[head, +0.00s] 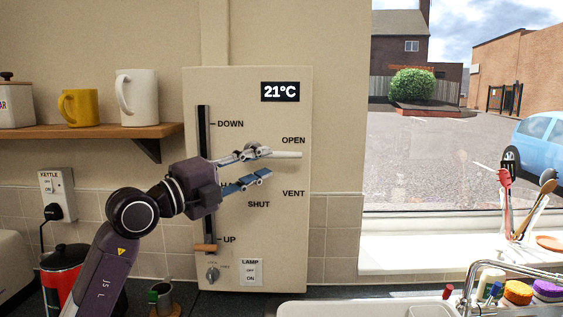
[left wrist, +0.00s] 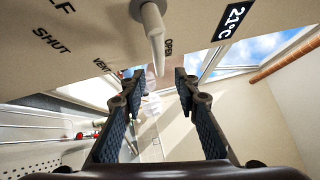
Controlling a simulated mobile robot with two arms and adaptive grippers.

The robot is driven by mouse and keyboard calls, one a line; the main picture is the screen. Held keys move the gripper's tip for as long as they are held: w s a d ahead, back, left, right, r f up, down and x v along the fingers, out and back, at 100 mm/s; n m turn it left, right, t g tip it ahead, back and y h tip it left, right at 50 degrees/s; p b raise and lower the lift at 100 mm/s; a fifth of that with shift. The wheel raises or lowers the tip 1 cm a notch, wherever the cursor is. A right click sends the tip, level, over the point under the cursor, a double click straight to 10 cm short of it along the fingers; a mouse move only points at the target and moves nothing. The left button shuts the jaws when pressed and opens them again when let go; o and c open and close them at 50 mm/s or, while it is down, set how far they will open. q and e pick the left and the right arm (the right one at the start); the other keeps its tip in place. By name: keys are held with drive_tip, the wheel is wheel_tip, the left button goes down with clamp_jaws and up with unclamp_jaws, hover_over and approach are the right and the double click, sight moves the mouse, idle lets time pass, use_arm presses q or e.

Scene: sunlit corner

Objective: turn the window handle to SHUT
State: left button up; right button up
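The window handle is a pale lever (head: 287,155) on the cream panel (head: 245,85). It lies about level and points right, just under the word OPEN; VENT and SHUT are printed lower. My left gripper (head: 268,163) is open in front of the panel, its upper finger overlapping the lever in the head view. In the left wrist view the lever (left wrist: 155,35) hangs from its round pivot, with its tip near the gap between the open fingertips (left wrist: 158,76). I cannot tell whether they touch. The gripper hides part of the panel and lettering. My right gripper is not in view.
On the panel are a slider with an orange grip (head: 205,247) at UP, a small knob (head: 212,274) and a lamp switch (head: 251,272). A shelf (head: 90,131) with mugs is left. The sink (head: 365,307) and utensils (head: 520,205) are right.

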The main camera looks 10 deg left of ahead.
sight(282, 156)
use_arm(q)
drive_tip(key=p+x, duration=0.2)
drive_tip(key=x, duration=0.5)
drive_tip(key=shift+d, duration=0.1)
drive_tip(key=shift+w+d+p, duration=0.25)
drive_tip(key=shift+w+p, duration=0.05)
drive_tip(key=shift+w, duration=0.05)
drive_tip(key=c, duration=0.8)
